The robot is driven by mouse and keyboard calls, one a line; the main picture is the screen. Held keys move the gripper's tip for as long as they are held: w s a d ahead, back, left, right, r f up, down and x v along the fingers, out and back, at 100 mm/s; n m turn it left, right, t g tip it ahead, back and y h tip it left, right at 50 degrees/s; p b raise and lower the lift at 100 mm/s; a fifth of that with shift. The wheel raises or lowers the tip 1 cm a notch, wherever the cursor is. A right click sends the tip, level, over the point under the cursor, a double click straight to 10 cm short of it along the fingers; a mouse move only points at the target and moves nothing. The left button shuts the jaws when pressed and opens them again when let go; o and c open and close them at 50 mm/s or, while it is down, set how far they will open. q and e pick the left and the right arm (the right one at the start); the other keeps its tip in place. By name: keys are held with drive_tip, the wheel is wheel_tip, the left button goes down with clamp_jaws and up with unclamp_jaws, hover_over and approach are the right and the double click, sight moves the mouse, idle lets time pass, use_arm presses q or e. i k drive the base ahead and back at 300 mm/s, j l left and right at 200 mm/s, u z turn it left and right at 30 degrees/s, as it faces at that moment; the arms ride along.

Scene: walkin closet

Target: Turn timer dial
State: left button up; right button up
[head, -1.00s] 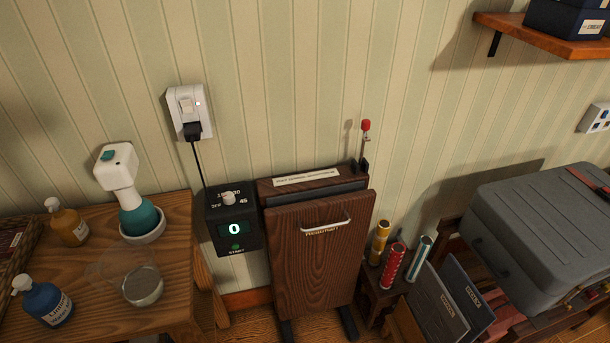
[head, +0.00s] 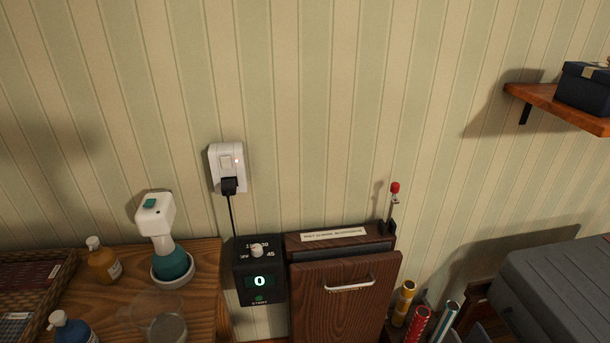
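The timer is a black box (head: 243,284) mounted beside the wooden trouser press (head: 345,305). Its white dial (head: 257,251) sits on the sloped top face among printed marks, including 30, 45 and what looks like OFF. The lit display (head: 260,282) on the front reads 0. A green START button (head: 259,298) is below the display. Neither of my grippers is in view.
A wooden table at the left holds a white and teal steamer (head: 157,215), an amber bottle (head: 102,262), a blue bottle (head: 72,330), a clear cup and a wicker tray. A red-tipped lever (head: 395,189) stands at the press's right. A shelf (head: 560,107) and grey case (head: 560,290) are at right.

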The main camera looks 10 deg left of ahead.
sight(257, 250)
drive_tip(key=l+u, duration=0.15)
drive_tip(key=u, duration=0.2)
drive_tip(key=l+u, duration=0.15)
drive_tip(key=u, duration=0.25)
